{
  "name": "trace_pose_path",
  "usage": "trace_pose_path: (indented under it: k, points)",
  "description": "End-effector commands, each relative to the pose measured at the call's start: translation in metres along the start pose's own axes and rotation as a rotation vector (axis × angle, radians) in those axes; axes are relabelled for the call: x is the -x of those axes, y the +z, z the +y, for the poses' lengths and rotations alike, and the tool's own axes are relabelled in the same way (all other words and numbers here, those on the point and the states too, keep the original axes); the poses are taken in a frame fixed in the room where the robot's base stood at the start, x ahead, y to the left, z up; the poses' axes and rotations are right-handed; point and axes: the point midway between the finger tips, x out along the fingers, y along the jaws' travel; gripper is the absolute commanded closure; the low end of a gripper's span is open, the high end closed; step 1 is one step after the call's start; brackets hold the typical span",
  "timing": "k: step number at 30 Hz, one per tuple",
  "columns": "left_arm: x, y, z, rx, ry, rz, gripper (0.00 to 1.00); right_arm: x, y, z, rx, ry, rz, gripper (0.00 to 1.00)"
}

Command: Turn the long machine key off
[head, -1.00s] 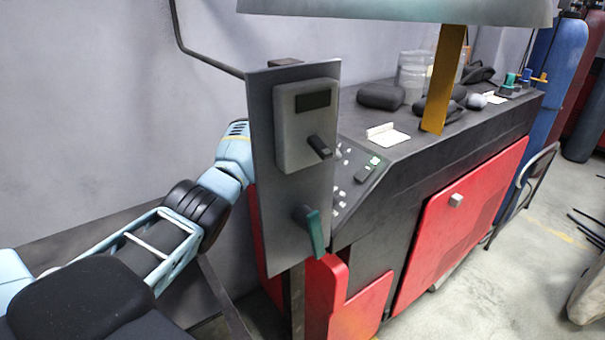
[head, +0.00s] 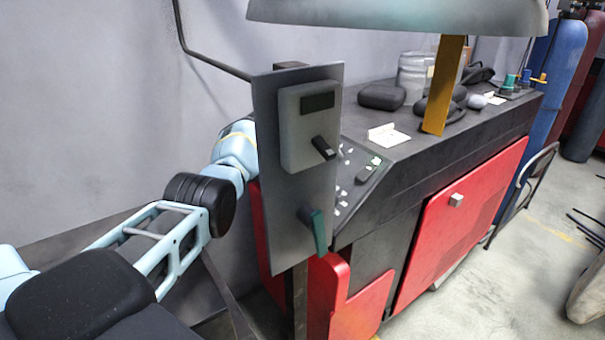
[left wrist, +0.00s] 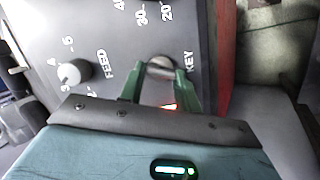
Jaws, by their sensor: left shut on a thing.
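In the left wrist view, a silver round key part (left wrist: 160,66) sits on a dark panel beside the printed word KEY. My left gripper (left wrist: 160,84) has green fingers, one on each side of the key, and it is shut on it. The fingers hide part of the key, so I cannot tell its turn angle. In the head view, my left arm reaches behind an upright grey plate, which hides the gripper and the key. My right gripper is not in view.
The grey plate (head: 290,225) carries a box (head: 300,110) with a black switch (head: 323,147) and a teal lever (head: 319,231). A black and red machine (head: 470,225) stands behind it. A round FEED knob (left wrist: 74,73) is on the panel left of the key.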

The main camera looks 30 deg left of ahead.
Motion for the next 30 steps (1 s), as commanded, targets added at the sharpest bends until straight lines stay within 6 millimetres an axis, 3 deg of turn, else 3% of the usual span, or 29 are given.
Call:
trace_pose_path:
  k: [15,30]
  points:
    - [-0.0026,0.0018,-0.0039,0.343,0.095,-0.004,0.9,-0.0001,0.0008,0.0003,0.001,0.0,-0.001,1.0]
    - [-0.0026,0.0019,-0.0046,0.417,0.114,-0.004,0.9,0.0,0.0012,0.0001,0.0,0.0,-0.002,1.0]
